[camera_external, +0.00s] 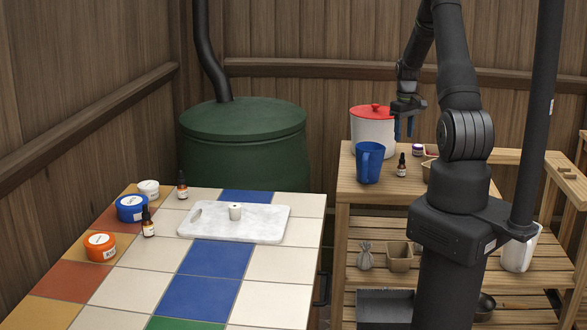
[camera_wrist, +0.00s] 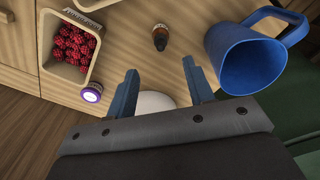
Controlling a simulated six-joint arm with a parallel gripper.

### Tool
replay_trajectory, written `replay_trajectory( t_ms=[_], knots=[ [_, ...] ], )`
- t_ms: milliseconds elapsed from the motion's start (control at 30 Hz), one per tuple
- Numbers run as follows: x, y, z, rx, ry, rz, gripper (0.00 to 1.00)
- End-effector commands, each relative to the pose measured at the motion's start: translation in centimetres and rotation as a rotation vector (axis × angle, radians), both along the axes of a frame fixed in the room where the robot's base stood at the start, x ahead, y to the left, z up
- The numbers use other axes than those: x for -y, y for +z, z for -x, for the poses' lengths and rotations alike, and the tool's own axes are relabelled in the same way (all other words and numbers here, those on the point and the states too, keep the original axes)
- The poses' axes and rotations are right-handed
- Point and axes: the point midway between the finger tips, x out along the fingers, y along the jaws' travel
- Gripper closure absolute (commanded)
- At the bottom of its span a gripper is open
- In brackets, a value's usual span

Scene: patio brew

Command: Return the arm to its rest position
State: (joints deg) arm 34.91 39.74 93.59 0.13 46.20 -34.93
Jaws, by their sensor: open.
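My gripper (camera_external: 404,128) is over the wooden bench at the right, close to the white pot with the red lid (camera_external: 374,130). In the wrist view its two blue-grey fingers (camera_wrist: 163,95) are spread apart with nothing held between them. Part of a pale round shape shows between and below the fingers in the wrist view. The blue jug (camera_external: 369,163) stands on the bench in front of the pot; it also shows at the upper right of the wrist view (camera_wrist: 245,55).
A dropper bottle (camera_external: 402,166), a purple-banded jar (camera_wrist: 91,92) and a wooden box of raspberries (camera_wrist: 68,62) share the wooden bench (camera_external: 343,185). A tiled table (camera_external: 130,290) at the left holds a marble board (camera_external: 262,222), several jars and bottles. A green barrel (camera_external: 243,150) stands behind.

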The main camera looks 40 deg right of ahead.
Motion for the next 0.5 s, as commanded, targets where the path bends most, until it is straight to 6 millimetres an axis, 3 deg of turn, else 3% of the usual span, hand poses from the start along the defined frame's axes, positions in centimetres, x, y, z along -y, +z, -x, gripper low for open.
replay_trajectory(
  t_ms=[33,500],
  knots=[
    [-0.2,-1.8,0.3,-0.013,0.000,-0.009,0.52],
    [-0.2,-10.4,0.3,-0.011,0.000,-0.007,0.52]
  ],
)
